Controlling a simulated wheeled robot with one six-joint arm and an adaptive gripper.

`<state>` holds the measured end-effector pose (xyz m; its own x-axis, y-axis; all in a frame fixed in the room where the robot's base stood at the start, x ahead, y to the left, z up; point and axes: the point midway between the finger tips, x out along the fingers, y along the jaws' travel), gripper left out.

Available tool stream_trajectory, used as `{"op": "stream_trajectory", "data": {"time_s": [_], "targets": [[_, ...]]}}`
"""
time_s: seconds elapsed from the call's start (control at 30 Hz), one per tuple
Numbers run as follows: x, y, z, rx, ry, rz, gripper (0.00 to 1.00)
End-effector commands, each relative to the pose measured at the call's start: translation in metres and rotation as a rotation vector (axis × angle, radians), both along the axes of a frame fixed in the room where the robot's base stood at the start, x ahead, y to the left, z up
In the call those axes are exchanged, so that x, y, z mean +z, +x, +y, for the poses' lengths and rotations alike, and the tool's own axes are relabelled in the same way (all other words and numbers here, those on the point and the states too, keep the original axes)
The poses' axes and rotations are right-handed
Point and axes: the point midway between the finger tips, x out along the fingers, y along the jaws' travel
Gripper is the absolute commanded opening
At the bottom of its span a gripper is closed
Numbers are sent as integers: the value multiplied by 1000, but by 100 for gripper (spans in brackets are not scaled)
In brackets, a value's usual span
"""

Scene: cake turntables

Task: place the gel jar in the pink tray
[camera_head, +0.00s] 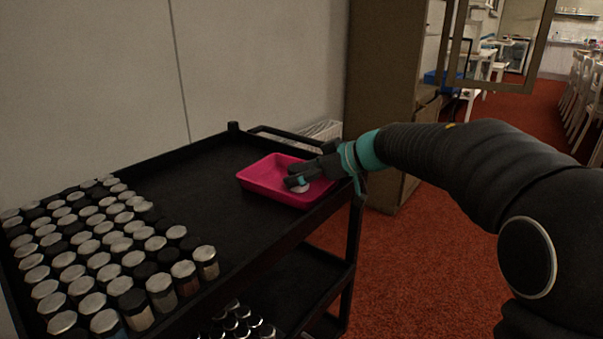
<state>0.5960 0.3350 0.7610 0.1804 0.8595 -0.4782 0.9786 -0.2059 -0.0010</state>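The pink tray (258,178) lies on the top shelf of a black cart, toward its far right end. My gripper (297,184) reaches in from the right, with its dark fingers over the right part of the tray. A small jar with a pale silver lid (300,189) shows at the fingertips, inside the tray's outline. The fingers cover part of this jar, and I cannot tell whether they grip it or whether it rests on the tray floor.
Many jars with silver and black lids (88,245) stand in rows on the left of the black cart (205,170). More jars (238,322) stand on the lower shelf. The shelf between the rows and the tray is clear. A brown cabinet (385,90) stands behind.

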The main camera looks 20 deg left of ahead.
Motion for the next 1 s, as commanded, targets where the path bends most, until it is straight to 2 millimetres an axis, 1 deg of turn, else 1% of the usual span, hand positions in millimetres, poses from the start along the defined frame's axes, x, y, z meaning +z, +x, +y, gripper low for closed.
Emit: {"op": "stream_trajectory", "data": {"time_s": [0.2, 0.27, 0.37, 0.7, 0.83, 1.0], "targets": [[2, 0, 0, 1, 0, -3, 74], [7, -1, -5, -1, 0, -2, 74], [14, -3, -17, -2, 0, -2, 74], [46, -15, -75, -4, 0, -1, 74], [54, -19, -91, -2, 0, -1, 74], [59, -21, -102, -1, 0, 0, 74]]}}
